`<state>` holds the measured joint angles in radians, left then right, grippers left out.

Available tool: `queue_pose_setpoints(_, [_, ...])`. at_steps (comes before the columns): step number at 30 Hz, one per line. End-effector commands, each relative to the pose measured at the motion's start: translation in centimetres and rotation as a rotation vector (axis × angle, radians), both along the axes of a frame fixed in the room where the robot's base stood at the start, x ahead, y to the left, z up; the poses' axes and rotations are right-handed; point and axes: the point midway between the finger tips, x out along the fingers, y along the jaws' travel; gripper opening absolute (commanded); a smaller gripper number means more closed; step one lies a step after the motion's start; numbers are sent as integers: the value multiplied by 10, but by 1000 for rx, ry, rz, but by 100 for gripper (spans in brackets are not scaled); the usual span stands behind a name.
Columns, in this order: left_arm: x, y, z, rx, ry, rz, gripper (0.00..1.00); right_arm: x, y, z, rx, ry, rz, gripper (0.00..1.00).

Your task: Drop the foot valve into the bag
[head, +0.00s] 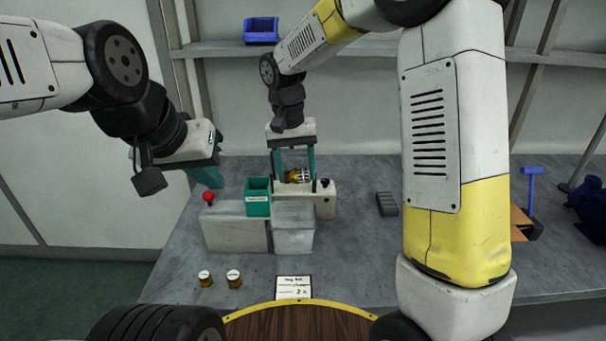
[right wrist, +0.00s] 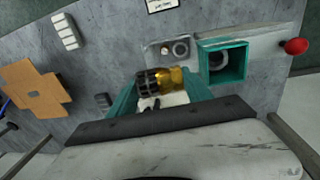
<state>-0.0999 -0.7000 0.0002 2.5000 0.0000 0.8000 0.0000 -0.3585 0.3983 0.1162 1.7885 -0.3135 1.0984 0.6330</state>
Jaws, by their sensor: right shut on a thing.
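My right gripper (head: 294,177) is shut on the foot valve (head: 298,176), a brass body with a dark ribbed strainer. It holds the valve just behind the grey bench unit. The right wrist view shows the brass valve (right wrist: 172,78) between the teal fingers (right wrist: 160,88). A pale, translucent, box-shaped thing (head: 293,238) at the front of the unit looks like the bag; its mouth is not clear. My left gripper (head: 207,177) is to the left, above the bench and apart from everything; its finger gap is hidden.
A teal bin (head: 257,204) and a red knob (head: 208,197) are on the grey unit (head: 236,235). A dark grey block (head: 387,204) is to the right.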

Motion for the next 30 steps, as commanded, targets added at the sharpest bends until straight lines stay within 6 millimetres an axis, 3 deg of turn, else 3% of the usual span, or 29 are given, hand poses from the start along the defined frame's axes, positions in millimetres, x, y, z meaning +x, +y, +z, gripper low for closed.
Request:
queue_pose_setpoints(12, [0, 0, 0, 0, 0, 0, 0, 0, -1, -46, -2, 2, 0, 12])
queue_pose_setpoints(26, [0, 0, 0, 0, 0, 0, 0, 0, -1, -56, -1, 0, 0, 12])
queue_pose_setpoints(27, [0, 0, 0, 0, 0, 0, 0, 0, -1, -56, -1, 0, 0, 66])
queue_pose_setpoints(30, [0, 0, 0, 0, 0, 0, 0, 0, -1, -56, 0, 0, 1, 83])
